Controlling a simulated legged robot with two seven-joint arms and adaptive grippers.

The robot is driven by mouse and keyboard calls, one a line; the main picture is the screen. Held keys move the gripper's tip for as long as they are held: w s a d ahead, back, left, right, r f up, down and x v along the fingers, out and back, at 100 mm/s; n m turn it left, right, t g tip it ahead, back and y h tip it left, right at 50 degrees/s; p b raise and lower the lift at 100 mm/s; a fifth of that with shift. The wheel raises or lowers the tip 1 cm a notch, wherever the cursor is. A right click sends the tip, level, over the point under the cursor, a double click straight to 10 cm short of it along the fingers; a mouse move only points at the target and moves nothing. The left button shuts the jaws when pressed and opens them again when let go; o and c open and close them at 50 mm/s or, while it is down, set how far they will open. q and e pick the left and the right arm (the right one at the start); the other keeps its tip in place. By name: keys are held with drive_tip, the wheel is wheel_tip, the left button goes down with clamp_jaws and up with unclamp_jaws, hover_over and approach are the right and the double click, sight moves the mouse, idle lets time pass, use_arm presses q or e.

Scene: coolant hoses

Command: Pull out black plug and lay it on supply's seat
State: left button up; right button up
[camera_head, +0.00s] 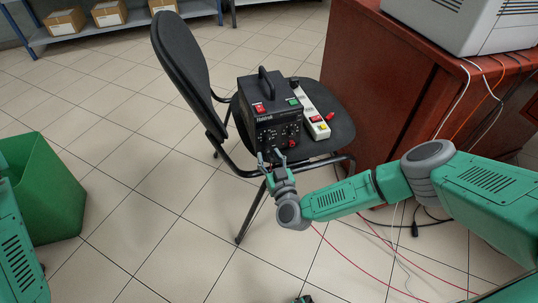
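The black supply (269,116) stands upright on the chair's dark seat (342,125), with a top handle and red and green switches. A white power strip (311,106) lies on the seat along its right side. A small black shape, likely the black plug (294,82), is at the strip's far end; it is too small to tell how it sits. My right gripper (272,158) is at the supply's lower front, near the seat's front edge. Its two fingers are apart, with nothing seen between them. My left gripper is not clearly in view.
The chair's backrest (186,75) rises left of the supply. A red cabinet (365,65) with a grey machine (470,22) on top stands close at the right. A green bin (45,190) stands at the left. Red and dark cables lie on the tiled floor at the lower right.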

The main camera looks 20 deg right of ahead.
sight(271, 161)
clamp_jaws()
drive_tip(key=shift+s, duration=0.1)
drive_tip(key=shift+s+p, duration=1.8)
drive_tip(key=shift+s, duration=1.1)
